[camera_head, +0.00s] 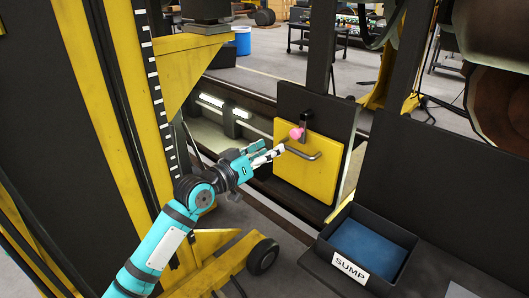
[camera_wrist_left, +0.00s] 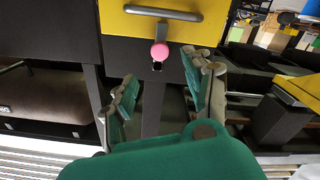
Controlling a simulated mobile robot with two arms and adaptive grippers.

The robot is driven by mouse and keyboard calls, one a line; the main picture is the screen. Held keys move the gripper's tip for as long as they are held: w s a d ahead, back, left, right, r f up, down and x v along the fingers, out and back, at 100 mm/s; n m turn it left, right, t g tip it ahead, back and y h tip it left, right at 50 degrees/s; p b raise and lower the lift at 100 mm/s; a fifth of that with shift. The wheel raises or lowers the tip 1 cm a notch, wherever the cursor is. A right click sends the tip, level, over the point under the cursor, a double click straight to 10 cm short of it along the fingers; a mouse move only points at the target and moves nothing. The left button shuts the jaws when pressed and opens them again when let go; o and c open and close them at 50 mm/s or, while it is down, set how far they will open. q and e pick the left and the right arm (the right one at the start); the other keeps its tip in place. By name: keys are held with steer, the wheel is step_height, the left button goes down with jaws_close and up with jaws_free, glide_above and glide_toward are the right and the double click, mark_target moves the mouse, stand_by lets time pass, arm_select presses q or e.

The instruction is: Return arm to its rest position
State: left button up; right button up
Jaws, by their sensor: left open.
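My left arm comes in from the lower left in the head view, and its gripper (camera_head: 276,152) is just left of a yellow panel (camera_head: 312,172) on a dark post. The panel has a grey bar handle (camera_head: 303,153) and a pink ball knob (camera_head: 297,133) above it. In the left wrist view the gripper (camera_wrist_left: 162,92) is open, with nothing between its fingers. The pink knob (camera_wrist_left: 159,51) and the handle (camera_wrist_left: 163,13) lie beyond the fingertips there, apparently apart from them. My right gripper is in neither view.
A black bin marked SUMP (camera_head: 350,267) with a blue inside stands at the lower right. A yellow and black lifting column (camera_head: 128,85) stands close on the left, with a wheeled yellow base (camera_head: 225,262) below my arm. A dark cart (camera_head: 317,40) is at the back.

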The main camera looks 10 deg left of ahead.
arm_select(q)
steer(key=shift+s+a, duration=0.2)
steer(key=shift+s, duration=0.25)
steer(key=a+f+n+g+y+b, duration=0.1)
steer(key=a+f+y, duration=0.15)
steer(key=f, duration=0.95)
steer(key=a+f+n+g+y, duration=0.1)
steer(key=a+f+y, duration=0.15)
steer(key=f, duration=1.05)
steer(key=s+a+f+g+y, duration=0.1)
steer(key=s+f, duration=0.3)
steer(key=f, duration=0.4)
steer(key=s+a+f+g+b, duration=0.1)
steer(key=s+a+f+g, duration=0.15)
steer(key=f, duration=0.45)
steer(key=s+f+g+y, duration=0.1)
steer(key=s+f, duration=0.4)
steer(key=f, duration=0.3)
steer(key=s+a+f+m+g+y+b, duration=0.1)
steer(key=s+f+g, duration=0.2)
steer(key=s+f, duration=1)
steer(key=s+f+m+g+y, duration=0.1)
steer(key=s+f+g, duration=0.2)
steer(key=s+f, duration=1.05)
steer(key=s+m+g, duration=0.1)
steer(key=s+g, duration=0.1)
steer(key=s, duration=1.6)
steer(key=shift+s+d+r+b, duration=0.15)
steer(key=shift+s+d+b, duration=0.05)
steer(key=shift+b, duration=0.2)
